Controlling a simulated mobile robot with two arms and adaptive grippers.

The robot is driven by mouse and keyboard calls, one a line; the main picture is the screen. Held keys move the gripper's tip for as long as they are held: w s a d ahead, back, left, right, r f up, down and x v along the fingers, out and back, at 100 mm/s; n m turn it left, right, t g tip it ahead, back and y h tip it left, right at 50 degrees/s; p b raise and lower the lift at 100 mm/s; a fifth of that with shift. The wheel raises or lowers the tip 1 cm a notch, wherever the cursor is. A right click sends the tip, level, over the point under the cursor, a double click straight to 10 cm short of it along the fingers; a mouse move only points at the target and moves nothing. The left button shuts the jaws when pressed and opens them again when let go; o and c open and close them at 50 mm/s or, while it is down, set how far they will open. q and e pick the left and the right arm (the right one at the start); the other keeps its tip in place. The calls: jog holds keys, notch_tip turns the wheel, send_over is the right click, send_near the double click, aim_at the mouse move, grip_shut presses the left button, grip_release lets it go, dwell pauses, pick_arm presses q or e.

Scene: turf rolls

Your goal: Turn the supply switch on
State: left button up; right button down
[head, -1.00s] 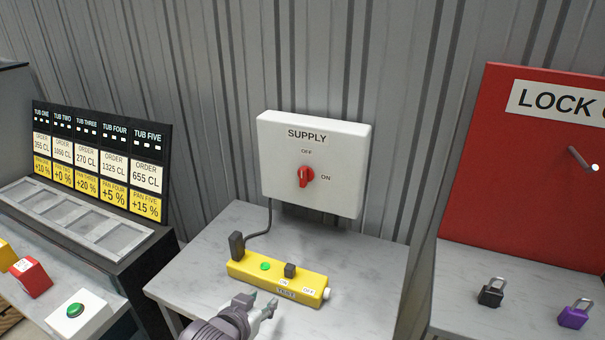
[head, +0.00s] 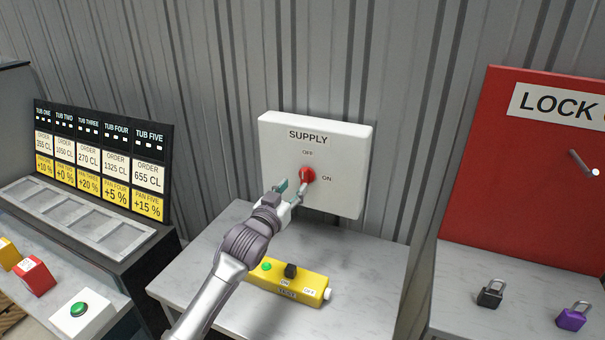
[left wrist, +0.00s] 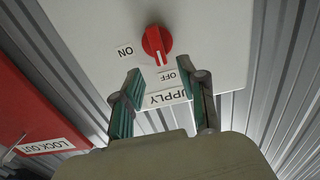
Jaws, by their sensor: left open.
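The white supply box (head: 345,150) is fixed to the corrugated wall, with OFF marked above its red rotary knob (head: 308,174) and ON to the right. In the left wrist view the box appears upside down, and the white line on the knob (left wrist: 156,42) points toward the OFF label. My left gripper (head: 292,190) is open in front of the box, just below and left of the knob, partly covering it. In the left wrist view its two fingers (left wrist: 165,88) are apart with nothing between them, and the knob lies beyond the tips. I cannot tell whether a finger touches it.
A tub display (head: 100,160) stands at left.

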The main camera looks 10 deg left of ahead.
aim_at(303, 176)
pick_arm(q)
jog(key=w, duration=0.3)
jog(key=w+d+p, duration=0.1)
jog(key=w, duration=0.2)
jog(key=shift+w+d, duration=0.2)
jog(key=shift+w, duration=0.1)
grip_shut()
